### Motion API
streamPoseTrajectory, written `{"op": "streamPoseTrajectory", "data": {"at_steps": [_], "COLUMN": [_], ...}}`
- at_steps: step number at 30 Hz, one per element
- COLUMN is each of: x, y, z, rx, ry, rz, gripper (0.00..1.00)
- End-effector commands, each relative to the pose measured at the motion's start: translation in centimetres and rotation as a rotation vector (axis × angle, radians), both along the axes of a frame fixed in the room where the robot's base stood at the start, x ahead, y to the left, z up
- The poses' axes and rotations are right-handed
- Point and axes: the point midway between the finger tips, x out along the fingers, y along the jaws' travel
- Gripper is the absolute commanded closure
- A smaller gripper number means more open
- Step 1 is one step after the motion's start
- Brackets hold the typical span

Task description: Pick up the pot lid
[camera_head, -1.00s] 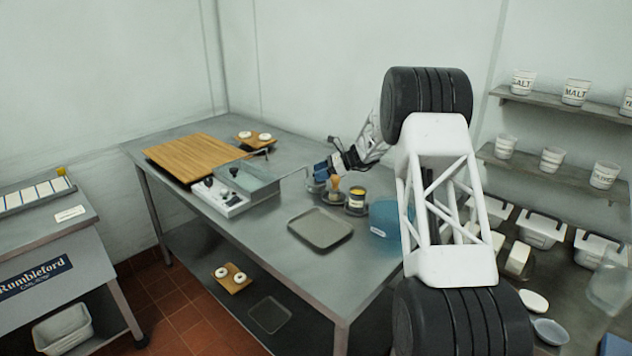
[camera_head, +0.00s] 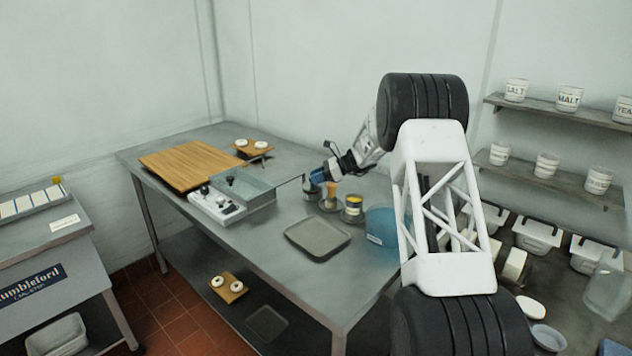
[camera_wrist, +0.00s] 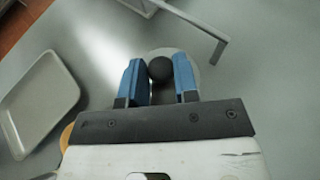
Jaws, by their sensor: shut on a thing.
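The pot lid shows in the wrist view as a pale round disc (camera_wrist: 203,77) with a black ball knob (camera_wrist: 160,70). My gripper (camera_wrist: 160,82) has its two blue fingers on either side of the knob and is shut on it. The fingers and mount hide part of the lid. In the head view my gripper (camera_head: 316,178) is low over the steel table, at the back near small containers. The lid is too small and covered there to make out clearly. I cannot tell whether it touches the table.
A grey tray (camera_head: 317,238) lies in front of the gripper. A metal bar (camera_wrist: 205,20) passes close to the lid.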

Motion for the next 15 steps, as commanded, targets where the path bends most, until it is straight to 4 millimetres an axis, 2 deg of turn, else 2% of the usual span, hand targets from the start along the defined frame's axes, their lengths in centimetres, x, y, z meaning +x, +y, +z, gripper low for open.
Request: {"op": "streamPoseTrajectory", "data": {"at_steps": [15], "x": [0.0], "y": [0.0], "z": [7.3], "rx": [0.000], "ry": [-0.003], "rz": [0.000], "gripper": [0.95]}}
